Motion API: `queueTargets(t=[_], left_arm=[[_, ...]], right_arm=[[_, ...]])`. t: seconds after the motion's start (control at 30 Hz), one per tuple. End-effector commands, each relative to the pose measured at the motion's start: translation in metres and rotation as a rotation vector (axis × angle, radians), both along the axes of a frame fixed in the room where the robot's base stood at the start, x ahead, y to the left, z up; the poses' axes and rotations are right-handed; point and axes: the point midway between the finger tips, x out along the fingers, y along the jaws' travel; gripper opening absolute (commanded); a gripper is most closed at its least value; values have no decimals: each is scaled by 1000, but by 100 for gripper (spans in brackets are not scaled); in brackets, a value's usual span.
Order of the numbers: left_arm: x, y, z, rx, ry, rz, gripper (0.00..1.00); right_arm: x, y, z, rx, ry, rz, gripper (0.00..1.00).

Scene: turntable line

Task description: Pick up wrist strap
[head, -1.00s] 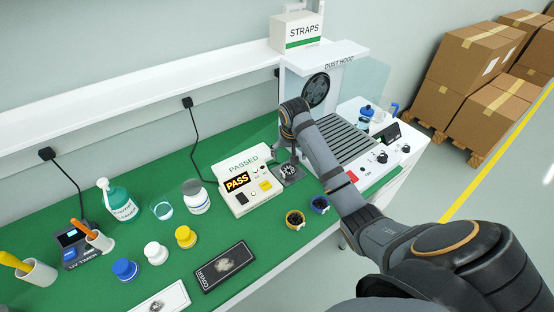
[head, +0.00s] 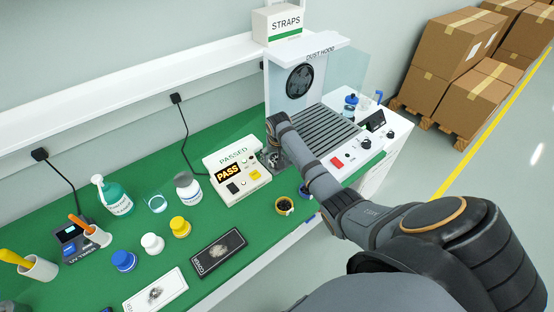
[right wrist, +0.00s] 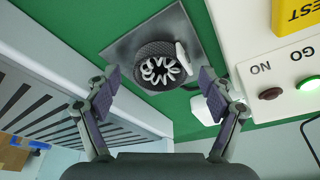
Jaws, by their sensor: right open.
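A wrist strap (right wrist: 152,82), a dark ribbed band with a pale coiled cord inside, lies on a square grey plate (right wrist: 128,50) beside the tester. My right gripper (right wrist: 159,92) is open above it. In the right wrist view its fingers show on either side of the strap, apart from it. In the head view the right gripper (head: 271,160) is at the plate, mostly hidden by my arm, and the strap is largely hidden there. The tester (head: 237,175) reads PASS. My left gripper is out of view.
The dust hood (head: 289,105) and its slatted bed (head: 318,132) stand just right of the plate. Bottles and jars (head: 180,227) and a dark COVER card (head: 219,252) lie to the left. The STRAPS box (head: 281,24) is on the shelf.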

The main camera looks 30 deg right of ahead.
Motion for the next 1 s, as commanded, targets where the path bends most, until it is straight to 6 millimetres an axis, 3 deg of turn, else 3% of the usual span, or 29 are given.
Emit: queueTargets(t=[0.1,0.23,0.67,1.0], left_arm=[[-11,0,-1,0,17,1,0],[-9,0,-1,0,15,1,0],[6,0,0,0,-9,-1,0],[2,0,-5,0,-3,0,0]], right_arm=[[0,0,-2,0,0,0,82],[0,0,-2,0,0,0,79],[0,0,-1,0,0,0,21],[1,-1,7,-1,-3,0,21]])
